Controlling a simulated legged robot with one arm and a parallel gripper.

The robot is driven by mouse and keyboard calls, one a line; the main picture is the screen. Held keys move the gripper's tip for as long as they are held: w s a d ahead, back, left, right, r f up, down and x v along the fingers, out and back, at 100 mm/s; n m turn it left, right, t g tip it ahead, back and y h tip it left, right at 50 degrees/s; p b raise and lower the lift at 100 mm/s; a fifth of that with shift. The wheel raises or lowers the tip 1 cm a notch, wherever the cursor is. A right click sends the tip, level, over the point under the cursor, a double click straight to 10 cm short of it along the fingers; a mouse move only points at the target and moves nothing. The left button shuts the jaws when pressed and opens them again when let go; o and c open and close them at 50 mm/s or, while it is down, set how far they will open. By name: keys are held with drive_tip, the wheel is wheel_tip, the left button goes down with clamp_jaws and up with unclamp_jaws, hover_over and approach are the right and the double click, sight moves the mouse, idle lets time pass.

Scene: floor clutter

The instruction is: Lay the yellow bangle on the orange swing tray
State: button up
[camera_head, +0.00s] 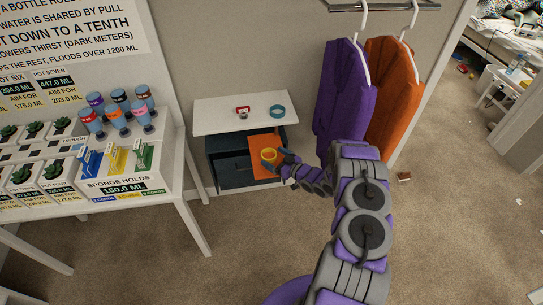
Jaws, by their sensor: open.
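The yellow bangle (268,155) shows as a small ring over the orange swing tray (259,142). It appears to rest on the tray near its front part, though a small gap beneath it cannot be ruled out. The orange tray is a flat panel at the open front of the dark cabinet (222,143) under a white top. My gripper (280,161) is open, just right of the bangle and close to it. Its fingers are small and partly overlap the tray's right side, so I cannot tell whether they touch the bangle.
A teal ring (277,112) and a red-and-silver item (243,111) lie on the white cabinet top (215,118). Purple (340,95) and orange (391,90) garments hang right of it. A white table (182,170) with bottles stands left.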

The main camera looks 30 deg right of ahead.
drive_tip(key=p+v, duration=0.2)
drive_tip(key=v, duration=0.7)
drive_tip(key=w+d+r+g+h, duration=0.3)
drive_tip(key=d+r+g+h, duration=0.25)
drive_tip(key=r, duration=0.55)
drive_tip(key=s+a+r+m+g+h, duration=0.1)
drive_tip(key=s+r+g+h, duration=0.15)
drive_tip(key=r, duration=0.25)
drive_tip(key=s+a+r+m+g+h, duration=0.1)
drive_tip(key=s+a+r, duration=0.1)
drive_tip(key=s+r, duration=0.3)
drive_tip(key=s+a+r+g+y, duration=0.1)
drive_tip(key=s+a+r, duration=0.3)
drive_tip(key=s+a, duration=0.5)
drive_tip(key=s+a+r+m+g+y, duration=0.1)
drive_tip(key=s+a+r+g, duration=0.3)
drive_tip(key=s+a, duration=0.5)
drive_tip(key=s+a+r+m+g+y, duration=0.1)
drive_tip(key=s+a+r+g, duration=0.2)
drive_tip(key=s+a, duration=0.6)
drive_tip(key=s+r, duration=0.2)
drive_tip(key=s, duration=0.6)
drive_tip(key=shift+s+a, duration=0.25)
drive_tip(key=shift+s, duration=0.1)
